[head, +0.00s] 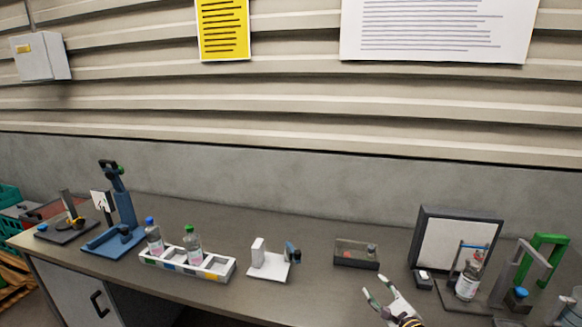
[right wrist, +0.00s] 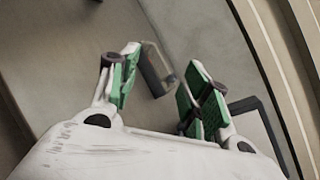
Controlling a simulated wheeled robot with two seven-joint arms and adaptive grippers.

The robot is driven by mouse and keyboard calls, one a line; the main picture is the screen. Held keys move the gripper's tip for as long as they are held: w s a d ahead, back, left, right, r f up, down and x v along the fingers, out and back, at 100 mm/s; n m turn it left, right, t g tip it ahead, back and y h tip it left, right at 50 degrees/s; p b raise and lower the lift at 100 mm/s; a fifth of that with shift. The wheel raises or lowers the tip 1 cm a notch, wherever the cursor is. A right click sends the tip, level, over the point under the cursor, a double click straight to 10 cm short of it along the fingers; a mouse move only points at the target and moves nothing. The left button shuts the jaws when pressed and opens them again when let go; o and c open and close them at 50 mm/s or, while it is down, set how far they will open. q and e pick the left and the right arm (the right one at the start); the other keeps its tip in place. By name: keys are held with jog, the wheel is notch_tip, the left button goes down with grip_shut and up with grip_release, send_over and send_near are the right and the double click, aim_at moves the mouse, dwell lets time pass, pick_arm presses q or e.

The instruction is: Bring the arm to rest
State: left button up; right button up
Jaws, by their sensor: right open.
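My right gripper (head: 388,296) is open and empty at the bottom of the head view, in front of a small dark tray (head: 345,261). In the right wrist view my right gripper (right wrist: 158,92) shows two green-padded fingers spread apart with nothing held between them. A dark-edged object, likely the tray (right wrist: 152,72), lies beyond the fingers there. My left gripper is in neither view.
A rack (head: 190,268) holds two bottles, one blue-capped, one green-capped. A blue stand (head: 125,225) is at left. A white device (head: 268,265) sits mid-bench. At right are a framed panel (head: 446,240), a bottle (head: 467,282) and a green frame (head: 553,243).

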jog(key=s+a+f+n+g+y, duration=0.1)
jog(key=s+a+f+n+g, duration=0.25)
jog(key=s+n, duration=0.35)
jog(key=s+a+f+n+g, duration=0.2)
jog(key=s+a+n+g, duration=0.15)
jog(key=s+n, duration=0.35)
jog(key=s+d+f+n+g+h, duration=0.15)
jog(key=s+n+g+h, duration=0.3)
jog(key=s+n, duration=1.05)
jog(key=s+f+g+b, duration=0.25)
jog(key=f+b, duration=0.25)
jog(key=f, duration=3.3)
jog(key=s+d+f+b, duration=0.2)
jog(key=s+f, duration=0.9)
jog(key=f, duration=0.1)
jog(key=s+d+f+b, duration=0.3)
jog(key=s+f, duration=0.9)
jog(key=f, duration=0.1)
jog(key=shift+d+m+g, duration=0.3)
jog(key=shift+d, duration=0.05)
